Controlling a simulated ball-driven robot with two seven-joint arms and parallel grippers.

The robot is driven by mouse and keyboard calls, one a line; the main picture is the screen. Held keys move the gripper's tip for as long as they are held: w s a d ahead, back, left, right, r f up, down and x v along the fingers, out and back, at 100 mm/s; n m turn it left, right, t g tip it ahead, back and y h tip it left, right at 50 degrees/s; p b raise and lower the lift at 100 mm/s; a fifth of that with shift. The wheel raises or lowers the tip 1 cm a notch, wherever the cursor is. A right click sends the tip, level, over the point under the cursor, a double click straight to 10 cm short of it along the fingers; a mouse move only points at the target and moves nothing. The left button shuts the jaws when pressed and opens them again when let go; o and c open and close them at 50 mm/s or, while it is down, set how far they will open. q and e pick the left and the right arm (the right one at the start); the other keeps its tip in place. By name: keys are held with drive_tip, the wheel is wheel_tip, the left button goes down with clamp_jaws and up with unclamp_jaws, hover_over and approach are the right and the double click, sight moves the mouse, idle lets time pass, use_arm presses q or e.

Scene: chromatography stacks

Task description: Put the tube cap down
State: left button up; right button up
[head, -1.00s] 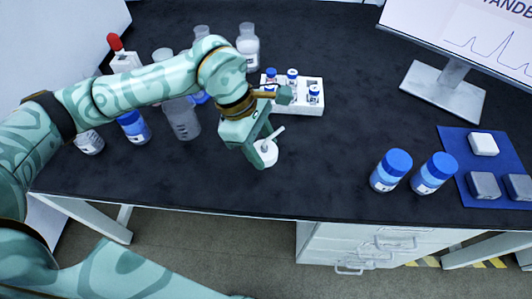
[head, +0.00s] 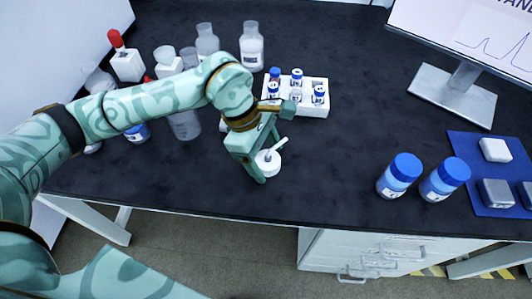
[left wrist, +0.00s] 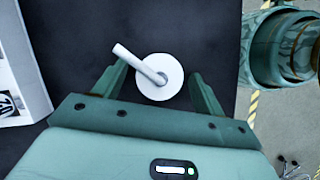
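The tube cap (head: 273,166) is a white round disc with a thin white tube sticking up at a slant. In the head view it appears to rest on the black bench, near the front edge. It also shows in the left wrist view (left wrist: 169,80), between the two fingers. My left gripper (left wrist: 158,86) is open around the cap, with a dark gap on each side of the disc. In the head view my left gripper (head: 267,158) points down at the cap, and its near finger stands just left of it. My right gripper is not in view.
A white vial rack (head: 311,108) stands behind the left gripper. Several bottles stand at the back left, partly behind my arm. Two blue-capped bottles (head: 399,176) (head: 444,179) and a blue mat (head: 470,147) are at the right. The bench between cap and bottles is clear.

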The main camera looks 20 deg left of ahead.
use_arm(q)
drive_tip(key=p+v, duration=0.4)
drive_tip(key=v, duration=0.8)
drive_tip(key=shift+r, duration=0.2)
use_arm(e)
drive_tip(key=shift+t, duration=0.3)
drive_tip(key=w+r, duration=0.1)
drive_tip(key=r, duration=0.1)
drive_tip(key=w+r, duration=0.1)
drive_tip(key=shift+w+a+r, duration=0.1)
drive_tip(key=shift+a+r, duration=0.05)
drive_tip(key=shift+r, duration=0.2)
